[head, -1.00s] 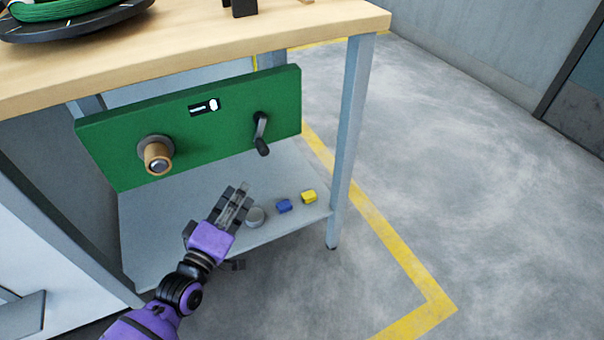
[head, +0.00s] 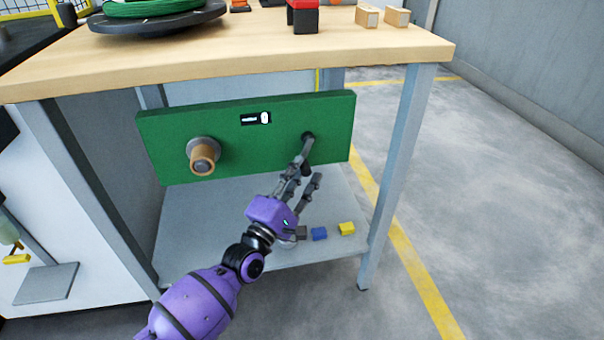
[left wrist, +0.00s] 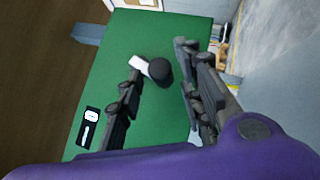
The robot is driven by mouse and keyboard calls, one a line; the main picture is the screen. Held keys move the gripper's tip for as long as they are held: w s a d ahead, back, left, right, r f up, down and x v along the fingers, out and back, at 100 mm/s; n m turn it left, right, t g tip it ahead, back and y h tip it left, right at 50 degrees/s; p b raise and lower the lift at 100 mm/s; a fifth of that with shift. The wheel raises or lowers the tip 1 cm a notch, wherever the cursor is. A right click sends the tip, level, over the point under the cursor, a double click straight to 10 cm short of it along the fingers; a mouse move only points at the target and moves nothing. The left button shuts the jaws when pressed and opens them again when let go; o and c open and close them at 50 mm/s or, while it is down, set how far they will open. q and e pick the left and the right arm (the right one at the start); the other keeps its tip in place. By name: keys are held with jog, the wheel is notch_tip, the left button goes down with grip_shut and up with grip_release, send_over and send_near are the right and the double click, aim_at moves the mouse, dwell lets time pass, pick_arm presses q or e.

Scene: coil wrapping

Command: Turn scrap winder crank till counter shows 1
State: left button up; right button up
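The scrap winder is a green panel (head: 240,165) under the bench top. It carries a wooden spool (head: 203,157), a small counter (head: 256,118) with a white digit window that looks like 0, and a dark crank (head: 308,138). The counter also shows in the left wrist view (left wrist: 89,126). My left gripper (head: 304,172) is at the crank with its fingers apart. In the left wrist view the crank's dark knob (left wrist: 160,71) lies between the open fingers, with a visible gap to the right finger. The crank's lower end is partly hidden in the head view. My right gripper is not in view.
The shelf (head: 210,225) below the panel holds a blue block (head: 319,233), a yellow block (head: 347,229) and a partly hidden grey item. A bench leg (head: 398,175) stands to the right. The bench top (head: 230,55) is above, with a green coil (head: 150,8) on it.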

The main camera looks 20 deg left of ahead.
pick_arm(q)
jog(key=shift+w+r, duration=0.15)
jog(key=shift+w, duration=0.2)
grip_shut()
